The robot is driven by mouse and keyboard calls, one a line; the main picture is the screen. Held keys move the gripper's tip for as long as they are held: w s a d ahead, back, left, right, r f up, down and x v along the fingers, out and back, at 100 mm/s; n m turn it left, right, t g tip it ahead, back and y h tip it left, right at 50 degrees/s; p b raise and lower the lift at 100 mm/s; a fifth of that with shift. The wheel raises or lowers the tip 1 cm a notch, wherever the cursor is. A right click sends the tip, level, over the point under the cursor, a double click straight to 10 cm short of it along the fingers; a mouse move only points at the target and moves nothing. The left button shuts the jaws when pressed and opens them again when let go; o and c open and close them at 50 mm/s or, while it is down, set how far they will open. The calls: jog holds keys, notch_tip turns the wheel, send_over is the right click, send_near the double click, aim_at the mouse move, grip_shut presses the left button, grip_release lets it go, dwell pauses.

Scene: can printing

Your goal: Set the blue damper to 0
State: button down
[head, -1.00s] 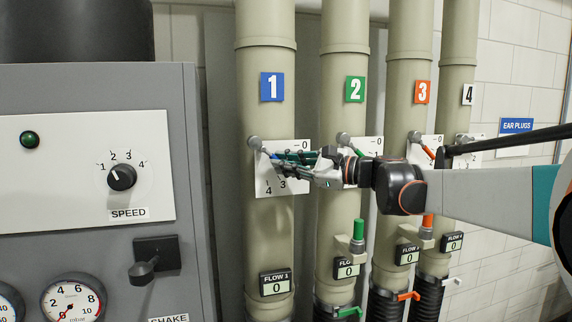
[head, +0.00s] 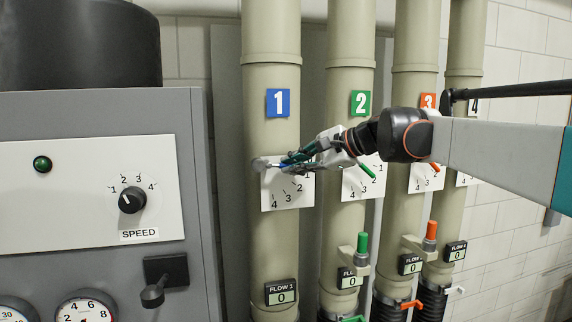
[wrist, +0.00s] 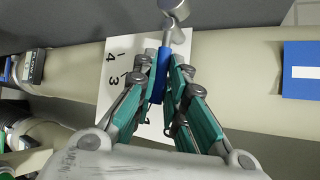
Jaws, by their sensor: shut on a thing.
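The blue damper lever (wrist: 163,75) is on pipe 1, the one with the blue "1" sign (head: 278,103). It pivots on a grey knob (head: 260,164), also at the top in the wrist view (wrist: 174,10). My gripper (head: 291,160) is shut on the blue lever, with the teal fingers on both sides of it in the wrist view (wrist: 164,80). In the head view the lever points right, about level. On the white scale plate (head: 268,200) the 2, 3 and 4 show below; the 0 is hidden behind my gripper.
Pipe 2 with a green lever (head: 367,171) and pipe 3 with an orange lever (head: 435,167) stand to the right, behind my arm. The flow 1 display (head: 281,293) reads 0. A grey control cabinet (head: 90,250) stands at the left.

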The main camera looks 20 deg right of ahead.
jog(key=shift+a+r+h, duration=0.1)
jog(key=shift+r+h, duration=0.25)
jog(key=shift+h, duration=0.05)
jog(key=shift+n, duration=0.3)
jog(key=c, duration=1.9)
grip_release()
